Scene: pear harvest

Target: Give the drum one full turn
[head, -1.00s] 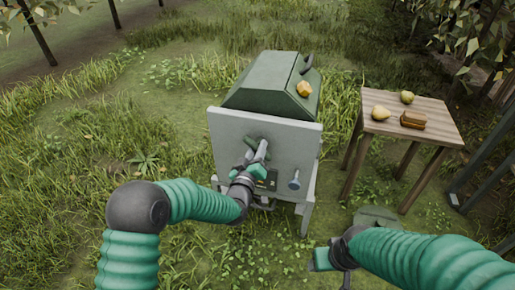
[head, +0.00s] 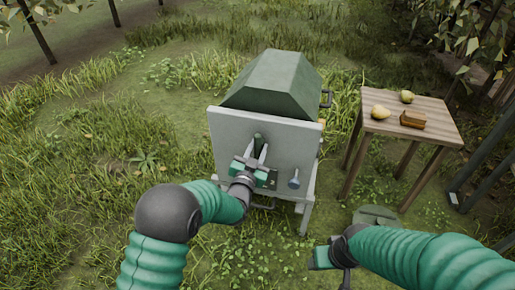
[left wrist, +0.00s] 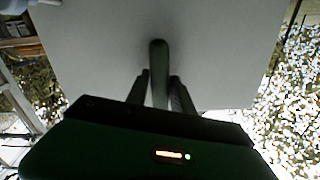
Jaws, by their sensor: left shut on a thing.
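The drum (head: 272,82) is a dark green many-sided body behind a pale grey panel (head: 225,135). A dark green crank (head: 258,139) stands in front of the panel and looks near upright. My left gripper (head: 256,156) is shut on the crank; in the left wrist view the crank bar (left wrist: 158,72) rises between its fingers. The gripper hides the crank's lower part. My right gripper (head: 329,257) hangs low, apart from the drum; its jaw state is unclear.
A wooden table (head: 440,118) stands to the right, holding a yellow pear (head: 380,112), a greenish pear (head: 406,97) and a brown block (head: 412,119). A grey-blue knob (head: 294,182) sticks out of the panel. Open grass lies to the left.

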